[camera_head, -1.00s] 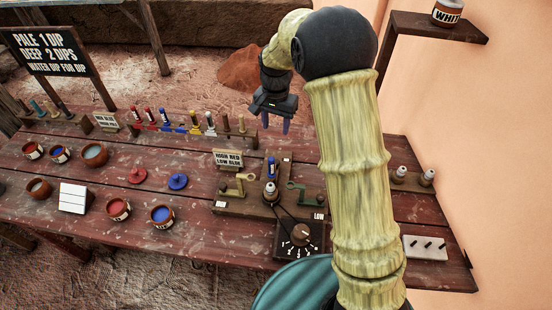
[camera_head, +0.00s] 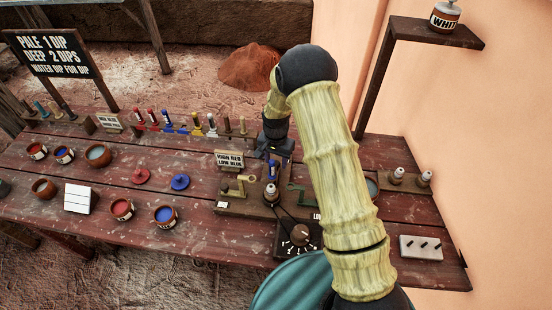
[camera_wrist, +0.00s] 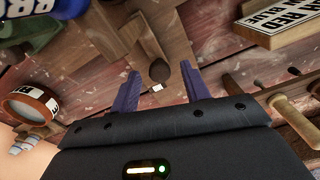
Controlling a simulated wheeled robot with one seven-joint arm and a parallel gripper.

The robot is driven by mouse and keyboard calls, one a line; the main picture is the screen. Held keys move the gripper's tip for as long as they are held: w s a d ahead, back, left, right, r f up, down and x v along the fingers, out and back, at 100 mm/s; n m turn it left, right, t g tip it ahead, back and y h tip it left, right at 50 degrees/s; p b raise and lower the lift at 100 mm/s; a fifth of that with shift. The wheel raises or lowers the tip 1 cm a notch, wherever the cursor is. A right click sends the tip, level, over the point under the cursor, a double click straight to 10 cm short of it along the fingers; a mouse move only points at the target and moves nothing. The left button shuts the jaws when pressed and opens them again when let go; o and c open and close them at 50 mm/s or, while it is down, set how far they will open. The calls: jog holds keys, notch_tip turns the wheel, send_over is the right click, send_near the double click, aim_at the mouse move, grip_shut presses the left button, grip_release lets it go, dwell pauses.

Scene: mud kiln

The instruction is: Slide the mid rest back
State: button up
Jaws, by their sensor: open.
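A wooden fixture (camera_head: 238,206) lies on the red plank table, with a brass-coloured bracket (camera_head: 238,188) at its left and a green bracket (camera_head: 300,192) at its right. My gripper (camera_head: 273,153) is just behind the fixture, pointing down. In the wrist view its two purple fingers (camera_wrist: 160,84) are apart, with a dark brown knob (camera_wrist: 159,70) showing between them. I cannot tell whether they touch it.
A "HIGH RED LOW BLUE" sign (camera_head: 229,160) stands left of my gripper. It also shows in the wrist view (camera_wrist: 283,20). A row of coloured pieces and pegs (camera_head: 196,126) lies behind. A numbered dial (camera_head: 299,236) is in front. Pots and discs stand at left.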

jog(key=shift+f, duration=0.3)
grip_shut()
